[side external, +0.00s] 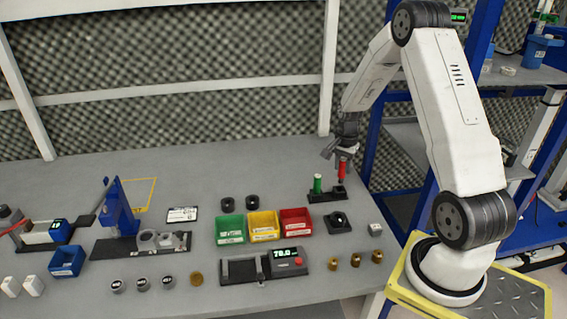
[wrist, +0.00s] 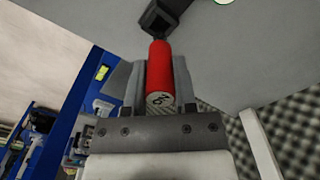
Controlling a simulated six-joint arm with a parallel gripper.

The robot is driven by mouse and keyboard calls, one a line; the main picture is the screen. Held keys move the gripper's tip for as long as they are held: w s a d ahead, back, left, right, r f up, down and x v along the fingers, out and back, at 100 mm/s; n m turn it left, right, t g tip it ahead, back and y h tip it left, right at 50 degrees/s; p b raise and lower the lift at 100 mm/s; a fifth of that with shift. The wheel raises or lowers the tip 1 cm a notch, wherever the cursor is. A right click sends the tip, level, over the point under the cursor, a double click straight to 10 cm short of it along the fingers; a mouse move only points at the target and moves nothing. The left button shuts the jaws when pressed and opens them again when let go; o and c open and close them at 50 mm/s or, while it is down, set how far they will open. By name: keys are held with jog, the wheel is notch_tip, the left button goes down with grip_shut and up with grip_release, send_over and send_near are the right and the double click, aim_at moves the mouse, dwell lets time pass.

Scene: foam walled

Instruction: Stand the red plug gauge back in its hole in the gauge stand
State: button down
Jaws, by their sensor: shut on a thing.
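The red plug gauge (side external: 342,171) is held upright in my gripper (side external: 341,160), over the right end of the black gauge stand (side external: 322,196). In the wrist view the red gauge (wrist: 160,58) lies between the two grey fingers of my gripper (wrist: 160,78), its marked end face towards the camera. Its far end meets or overlaps the dark stand (wrist: 172,8); I cannot tell whether its tip is inside the hole. A green plug gauge (side external: 318,182) stands upright in the left part of the stand.
Green (side external: 230,229), yellow (side external: 263,225) and red (side external: 296,223) bins stand in front of the stand. A black block with a ring (side external: 339,222) and a small white cube (side external: 375,229) are nearby. Brass pieces (side external: 356,261) stand near the front edge. The table behind the stand is clear.

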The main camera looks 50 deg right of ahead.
aim_at(341, 176)
jog(key=shift+f, duration=0.8)
jog(key=shift+f, duration=1.8)
dwell(1.4)
jog(key=shift+c, duration=1.6)
grip_release()
jog(key=shift+r, duration=0.1)
jog(key=shift+r, duration=3.8)
jog(key=w+a+r+n+t, duration=0.1)
jog(key=a+r+n, duration=0.3)
jog(key=a+n, duration=0.75)
jog(key=s+a+r+n, duration=0.1)
jog(key=s+a+n, duration=0.2)
jog(key=a, duration=0.6)
jog(key=s+a+r+n+t, duration=0.1)
jog(key=s+a+n, duration=0.2)
jog(key=a, duration=0.6)
jog(key=shift+s+t, duration=0.3)
